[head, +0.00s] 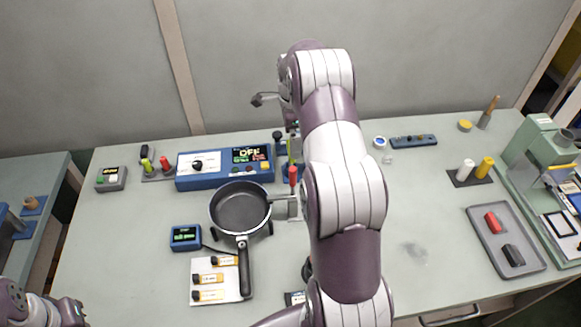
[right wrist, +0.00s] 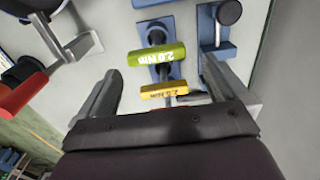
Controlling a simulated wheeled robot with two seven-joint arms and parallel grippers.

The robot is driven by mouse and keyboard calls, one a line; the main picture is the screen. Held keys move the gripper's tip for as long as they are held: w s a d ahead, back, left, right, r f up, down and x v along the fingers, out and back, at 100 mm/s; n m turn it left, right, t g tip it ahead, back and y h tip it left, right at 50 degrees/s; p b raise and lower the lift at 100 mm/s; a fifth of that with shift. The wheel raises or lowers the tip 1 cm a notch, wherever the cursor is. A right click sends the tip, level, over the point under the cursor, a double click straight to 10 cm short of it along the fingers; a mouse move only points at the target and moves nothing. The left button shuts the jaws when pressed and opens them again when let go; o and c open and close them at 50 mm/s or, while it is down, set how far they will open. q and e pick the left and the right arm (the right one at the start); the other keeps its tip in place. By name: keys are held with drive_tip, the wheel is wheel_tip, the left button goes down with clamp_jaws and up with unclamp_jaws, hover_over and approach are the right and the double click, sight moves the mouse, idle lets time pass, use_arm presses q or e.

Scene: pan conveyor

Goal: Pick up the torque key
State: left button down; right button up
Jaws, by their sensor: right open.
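In the right wrist view, a yellow-green handle (right wrist: 157,54) marked "2.0 Nm" lies across a blue holder. A smaller amber handle or tag (right wrist: 164,90) with less readable lettering sits below it, between my right fingers. Which is the torque key is not certain. My right gripper (right wrist: 165,92) is open, its fingers on either side of the amber piece, with no visible grip. In the head view my right arm hides this gripper and most of the blue fixture. Only part of my left arm shows at the lower left; its gripper cannot be seen.
A red-handled fixture (head: 293,175) stands beside the pan (head: 240,207). A blue control box (head: 225,167) is behind the pan. Labelled cards (head: 232,284) lie in front. A grey tray (head: 476,222) is at right. The table between my right arm and tray is mostly clear.

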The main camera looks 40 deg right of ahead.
wheel_tip(320, 180, down, 2)
drive_tip(key=shift+f, duration=0.1)
drive_tip(key=f, duration=0.1)
drive_tip(key=f+p, duration=0.1)
drive_tip(key=f, duration=0.2)
drive_tip(key=shift+s+a+p, duration=0.1)
drive_tip(key=shift+a+p, duration=0.2)
drive_tip(key=shift+a, duration=0.05)
drive_tip(key=shift+f, duration=0.4)
drive_tip(key=shift+r, duration=0.1)
drive_tip(key=c, duration=1)
drive_tip(key=shift+r, duration=0.35)
drive_tip(key=shift+c, duration=0.2)
wheel_tip(320, 180, up, 6)
drive_tip(key=shift+b, duration=0.7)
wheel_tip(320, 180, up, 3)
drive_tip(key=shift+f+p, duration=0.2)
drive_tip(key=shift+p, duration=0.55)
drive_tip(key=shift+r+p, duration=0.3)
drive_tip(key=shift+r, duration=0.15)
drive_tip(key=shift+f, duration=0.1)
